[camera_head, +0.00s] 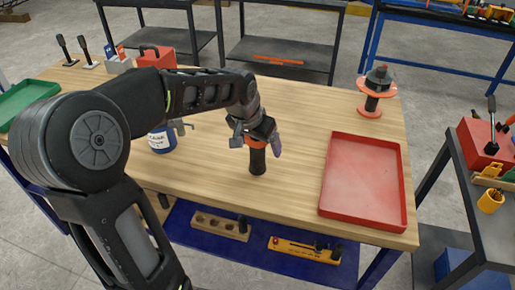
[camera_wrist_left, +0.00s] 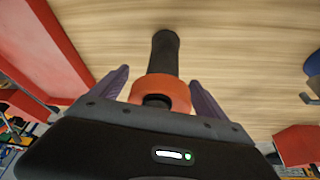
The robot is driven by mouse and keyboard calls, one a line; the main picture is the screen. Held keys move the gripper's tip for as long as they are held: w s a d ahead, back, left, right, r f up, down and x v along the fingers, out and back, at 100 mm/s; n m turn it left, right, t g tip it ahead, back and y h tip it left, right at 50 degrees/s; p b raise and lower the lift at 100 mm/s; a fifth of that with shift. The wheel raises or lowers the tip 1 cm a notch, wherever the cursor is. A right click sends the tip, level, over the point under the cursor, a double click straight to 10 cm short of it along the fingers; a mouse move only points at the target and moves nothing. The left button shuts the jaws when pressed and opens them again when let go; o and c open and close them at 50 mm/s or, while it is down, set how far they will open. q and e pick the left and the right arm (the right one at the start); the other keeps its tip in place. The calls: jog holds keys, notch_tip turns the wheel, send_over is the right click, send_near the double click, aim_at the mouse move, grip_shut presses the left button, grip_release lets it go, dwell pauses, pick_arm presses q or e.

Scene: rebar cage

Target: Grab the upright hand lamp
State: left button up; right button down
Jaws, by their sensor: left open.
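The hand lamp (camera_head: 257,162) stands upright on the wooden table (camera_head: 215,174), with a black handle below and an orange band near the top. In the left wrist view its orange band and black handle (camera_wrist_left: 164,56) show ahead of my gripper. My left gripper (camera_head: 258,142) is open at the lamp's upper part, and in the wrist view its two purple-grey fingers (camera_wrist_left: 161,90) stand on either side of the orange band, with gaps visible. The lamp's top is partly hidden by the gripper. My right gripper is not in view.
A red tray (camera_head: 362,180) lies to the right, with an orange-and-black reel (camera_head: 375,92) behind it. A blue-labelled can (camera_head: 162,140) stands to the left. A red toolbox (camera_head: 156,57) and green tray (camera_head: 27,98) are further left. Bare tabletop surrounds the lamp.

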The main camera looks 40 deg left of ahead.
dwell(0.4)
pick_arm(q)
jog(key=c, duration=1.8)
